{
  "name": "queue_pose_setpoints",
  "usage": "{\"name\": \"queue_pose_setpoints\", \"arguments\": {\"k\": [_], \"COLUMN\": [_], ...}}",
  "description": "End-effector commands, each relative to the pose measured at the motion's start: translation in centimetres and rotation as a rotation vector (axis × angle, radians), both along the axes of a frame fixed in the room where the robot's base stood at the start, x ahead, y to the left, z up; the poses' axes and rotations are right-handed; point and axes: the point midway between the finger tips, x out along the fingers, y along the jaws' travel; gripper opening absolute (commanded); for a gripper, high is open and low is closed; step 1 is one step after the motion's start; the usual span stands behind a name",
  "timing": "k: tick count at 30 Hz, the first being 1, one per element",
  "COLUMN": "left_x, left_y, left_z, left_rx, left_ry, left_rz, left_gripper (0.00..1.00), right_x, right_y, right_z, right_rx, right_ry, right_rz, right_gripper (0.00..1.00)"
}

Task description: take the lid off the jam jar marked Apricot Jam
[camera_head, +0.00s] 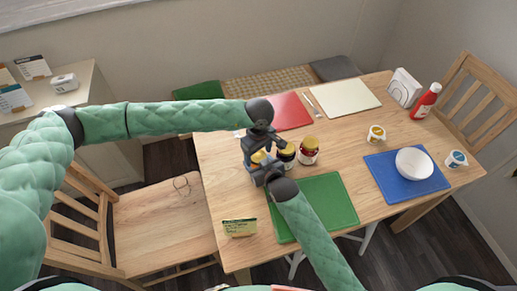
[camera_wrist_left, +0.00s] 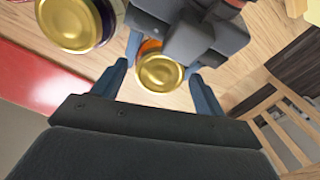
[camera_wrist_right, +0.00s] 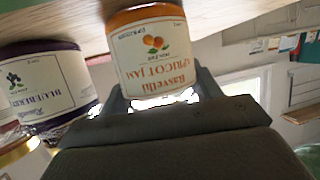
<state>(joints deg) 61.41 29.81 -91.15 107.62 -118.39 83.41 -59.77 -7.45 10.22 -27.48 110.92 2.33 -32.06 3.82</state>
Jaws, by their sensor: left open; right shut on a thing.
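The Apricot Jam jar (camera_wrist_right: 155,55) has orange contents and a white label, which shows upside down in the right wrist view. It stands on the table, and in the head view (camera_head: 257,157) it is mostly hidden by my grippers. My right gripper (camera_wrist_right: 160,92) is shut on this jar, one finger on each side. The jar's gold lid (camera_wrist_left: 160,72) is on it in the left wrist view. My left gripper (camera_wrist_left: 163,68) is open above the jar, with its fingers on either side of the lid; contact is not clear. It also shows in the head view (camera_head: 262,143).
A Blueberry jar (camera_head: 286,154) and a red jam jar (camera_head: 308,151) stand close to the right. A green mat (camera_head: 322,205) lies in front, a red mat (camera_head: 290,110) behind. A small card (camera_head: 240,228) stands at the front left.

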Motion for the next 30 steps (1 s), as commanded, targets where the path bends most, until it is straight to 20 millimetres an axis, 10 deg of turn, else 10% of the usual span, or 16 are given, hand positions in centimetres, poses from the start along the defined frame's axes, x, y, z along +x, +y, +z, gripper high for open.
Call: {"name": "queue_pose_setpoints", "arguments": {"k": [5,12,30], "left_x": [0.00,0.01,0.01], "left_y": [0.00,0.00,-0.01], "left_z": [0.02,0.03,0.07], "left_rx": [0.000,0.000,0.000], "left_ry": [0.000,0.000,0.000], "left_rz": [0.000,0.001,0.297], "left_gripper": [0.70,0.26,0.26], "right_x": [0.02,0.01,0.01], "right_y": [0.01,0.01,0.02], "right_z": [0.05,0.04,0.04], "right_rx": [0.000,0.000,0.000], "right_ry": [-0.001,-0.001,-0.001], "right_rz": [0.000,0.000,0.000], "right_gripper": [0.00,0.00,0.00]}}
